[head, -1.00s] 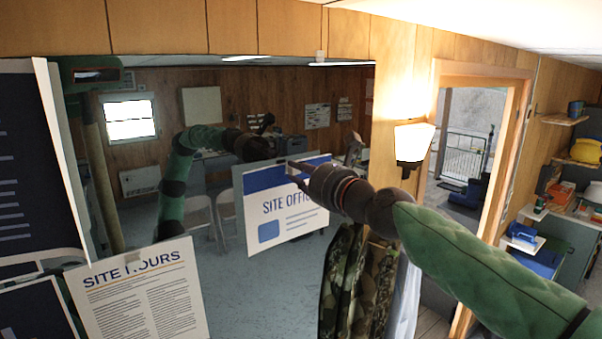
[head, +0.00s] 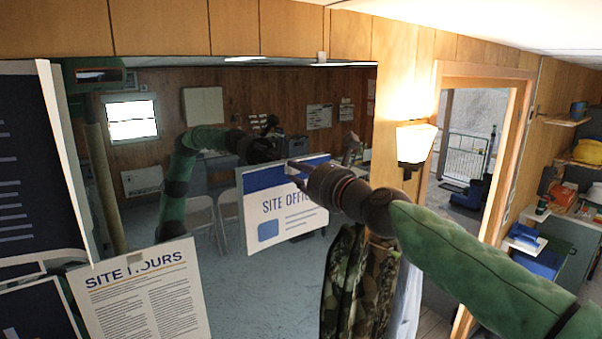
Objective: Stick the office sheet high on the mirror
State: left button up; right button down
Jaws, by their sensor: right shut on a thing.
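The office sheet (head: 285,220), white with a blue band and the words "SITE OFFICE", hangs upright and slightly tilted in front of the large wall mirror (head: 262,300). My right gripper (head: 297,170) is shut on its upper part, near the top right, and covers the end of the lettering. The mirror reflects the room and my own green arm; the reflected gripper end shows just left of the sheet's top edge. I cannot tell whether the sheet touches the glass. My left gripper is not in view.
A "SITE HOURS" notice (head: 140,290) is at the lower left, beside a dark board (head: 22,170). A lit wall lamp (head: 414,143) and a door frame (head: 515,150) stand right of the mirror. Camouflage clothing (head: 350,290) hangs below my right arm.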

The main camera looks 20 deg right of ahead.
jog(key=shift+w+a, duration=0.2)
jog(key=shift+w, duration=0.25)
dwell(0.5)
jog(key=shift+s+r, duration=0.1)
dwell(0.8)
dwell(1.2)
jog(key=c, duration=1.1)
grip_release()
jog(key=shift+o, duration=0.2)
